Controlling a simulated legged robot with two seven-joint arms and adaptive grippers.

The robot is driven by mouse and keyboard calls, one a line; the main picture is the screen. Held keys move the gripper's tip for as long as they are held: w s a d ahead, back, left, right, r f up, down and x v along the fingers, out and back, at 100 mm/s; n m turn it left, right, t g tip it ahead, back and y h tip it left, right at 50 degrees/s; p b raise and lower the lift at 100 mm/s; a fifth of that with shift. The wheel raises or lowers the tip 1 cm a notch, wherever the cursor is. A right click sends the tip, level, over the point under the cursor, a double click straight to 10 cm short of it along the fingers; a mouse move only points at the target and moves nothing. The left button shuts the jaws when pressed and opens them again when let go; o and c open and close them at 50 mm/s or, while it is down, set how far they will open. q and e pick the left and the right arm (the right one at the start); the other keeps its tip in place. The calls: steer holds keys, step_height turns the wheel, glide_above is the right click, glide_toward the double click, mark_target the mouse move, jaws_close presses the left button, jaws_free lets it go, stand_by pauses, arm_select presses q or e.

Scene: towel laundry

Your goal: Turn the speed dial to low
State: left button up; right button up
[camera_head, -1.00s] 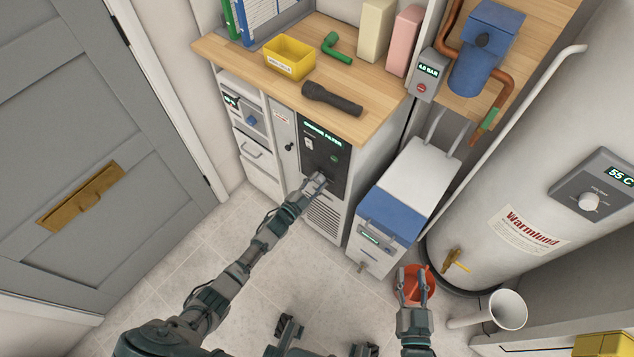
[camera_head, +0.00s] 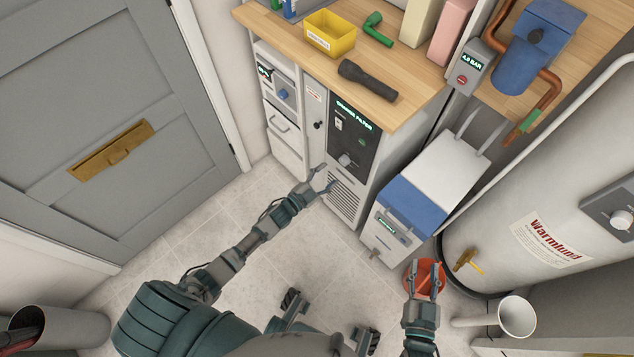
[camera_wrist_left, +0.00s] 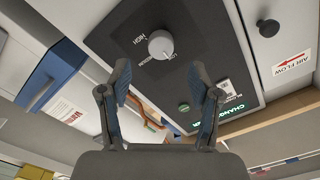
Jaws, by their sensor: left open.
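The speed dial (camera_head: 345,160) is a light grey knob on the dark front panel (camera_head: 361,137) of the filter cabinet. In the left wrist view the dial (camera_wrist_left: 161,45) shows clearly, with "HIGH" and other small lettering beside it; I cannot tell its exact setting. My left gripper (camera_head: 326,178) is open and empty, just below and left of the dial and apart from it. Its two spread fingers (camera_wrist_left: 160,78) also show in the left wrist view. My right gripper (camera_head: 425,271) is open and looks empty, over a red bucket (camera_head: 440,276) on the floor.
A wooden worktop (camera_head: 404,74) above the cabinet holds a flashlight (camera_head: 367,80) and a yellow bin (camera_head: 330,34). A blue and white unit (camera_head: 413,202) stands right of the cabinet, then a large white tank (camera_head: 560,180). The floor (camera_head: 210,225) left of my left arm is clear.

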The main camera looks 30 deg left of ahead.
arm_select(q)
steer(key=v, duration=0.5)
steer(key=shift+s+a, duration=0.2)
steer(key=shift+a, duration=0.05)
